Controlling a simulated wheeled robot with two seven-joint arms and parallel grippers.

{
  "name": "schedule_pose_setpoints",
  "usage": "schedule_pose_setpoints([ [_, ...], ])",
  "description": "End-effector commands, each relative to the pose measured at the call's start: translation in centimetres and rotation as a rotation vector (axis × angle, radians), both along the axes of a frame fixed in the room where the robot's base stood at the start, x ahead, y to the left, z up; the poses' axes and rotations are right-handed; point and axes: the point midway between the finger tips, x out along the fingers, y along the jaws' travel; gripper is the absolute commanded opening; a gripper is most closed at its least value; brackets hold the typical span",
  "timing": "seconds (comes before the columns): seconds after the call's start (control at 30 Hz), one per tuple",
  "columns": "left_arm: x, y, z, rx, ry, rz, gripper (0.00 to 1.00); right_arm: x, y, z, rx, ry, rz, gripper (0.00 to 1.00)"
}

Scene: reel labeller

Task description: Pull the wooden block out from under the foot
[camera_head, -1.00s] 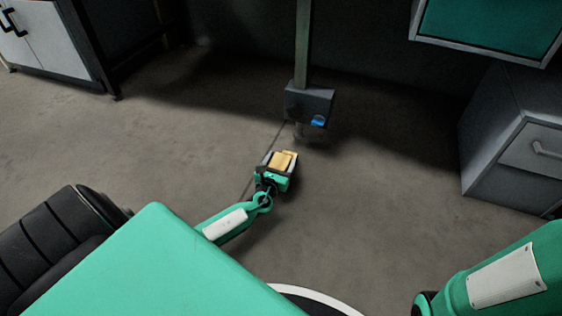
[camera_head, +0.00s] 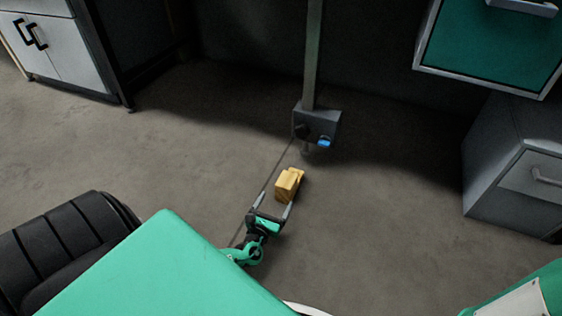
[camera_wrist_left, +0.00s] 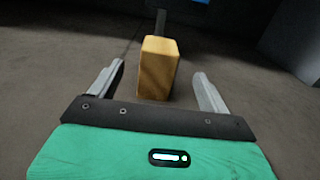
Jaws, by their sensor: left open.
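The wooden block (camera_head: 288,185) is yellow-brown and lies on the open floor, in front of the foot (camera_head: 306,149) and apart from it. My left gripper (camera_head: 273,203) is open and empty, just on the near side of the block. In the left wrist view the block (camera_wrist_left: 158,68) stands centred ahead, with bare floor between it and the open fingers (camera_wrist_left: 159,80) on either side. My right gripper is out of view.
A thin dark line runs across the floor to the box. A white cabinet (camera_head: 63,57) stands at the back left and a grey drawer unit (camera_head: 515,160) at the right. A green-fronted unit (camera_head: 490,45) is at the upper right. The floor around the block is clear.

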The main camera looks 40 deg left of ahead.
Motion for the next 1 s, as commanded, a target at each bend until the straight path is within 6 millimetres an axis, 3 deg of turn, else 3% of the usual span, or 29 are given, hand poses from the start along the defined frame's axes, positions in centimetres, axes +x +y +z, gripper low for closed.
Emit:
schedule_pose_setpoints([
  [0.2,-1.9,-0.5,0.1,0.0,0.0,0.0,0.8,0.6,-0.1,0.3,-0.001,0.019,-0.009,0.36],
  [0.8,-2.0,-0.6,0.0,-0.002,-0.001,0.0,0.8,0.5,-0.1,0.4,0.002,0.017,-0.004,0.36],
  [0.93,-1.7,-1.6,1.1,-0.085,0.01,-0.009,0.8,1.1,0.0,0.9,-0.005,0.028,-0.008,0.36],
  [1.0,-1.2,-3.1,2.4,-0.212,0.023,-0.024,0.8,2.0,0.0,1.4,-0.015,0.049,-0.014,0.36],
])
